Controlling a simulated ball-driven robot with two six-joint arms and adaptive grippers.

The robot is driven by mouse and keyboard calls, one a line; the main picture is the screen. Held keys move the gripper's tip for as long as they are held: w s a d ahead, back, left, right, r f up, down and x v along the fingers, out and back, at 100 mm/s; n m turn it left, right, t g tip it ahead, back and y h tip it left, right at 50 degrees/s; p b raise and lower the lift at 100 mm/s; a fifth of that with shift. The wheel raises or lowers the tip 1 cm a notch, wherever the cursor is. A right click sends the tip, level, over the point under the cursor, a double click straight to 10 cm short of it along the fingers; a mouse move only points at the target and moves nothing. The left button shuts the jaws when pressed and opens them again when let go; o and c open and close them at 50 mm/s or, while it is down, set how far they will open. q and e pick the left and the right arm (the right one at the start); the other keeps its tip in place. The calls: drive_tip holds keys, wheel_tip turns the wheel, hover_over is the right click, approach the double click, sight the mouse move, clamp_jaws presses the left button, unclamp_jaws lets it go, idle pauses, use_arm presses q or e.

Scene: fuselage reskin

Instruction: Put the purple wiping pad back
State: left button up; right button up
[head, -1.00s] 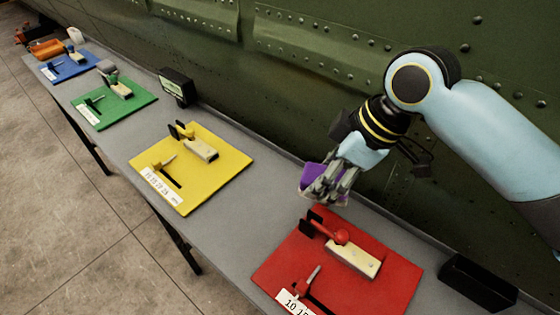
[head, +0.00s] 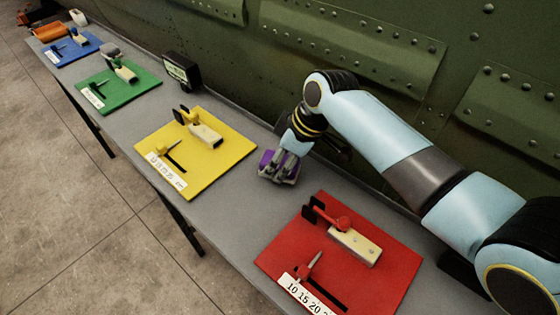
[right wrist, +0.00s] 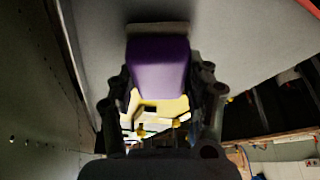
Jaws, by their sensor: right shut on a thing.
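The purple wiping pad (head: 267,161) has a purple top and a pale grey underside. My right gripper (head: 281,170) is shut on it, low over the grey bench between the yellow board and the red board. In the right wrist view the pad (right wrist: 160,68) sits between the two fingers of the gripper (right wrist: 162,95). Whether the pad touches the bench top I cannot tell. My left gripper is not in view.
The grey bench (head: 225,215) runs along a green riveted fuselage wall (head: 360,60). A red board (head: 385,275) with fittings lies in front, and a yellow board (head: 170,135) behind, then green (head: 140,98) and blue (head: 85,50) ones. A black display box (head: 180,70) stands by the wall.

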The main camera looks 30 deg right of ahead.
drive_tip(key=shift+f, duration=0.55)
drive_tip(key=o, duration=1.1)
drive_tip(key=shift+f, duration=0.1)
drive_tip(key=v, duration=1.2)
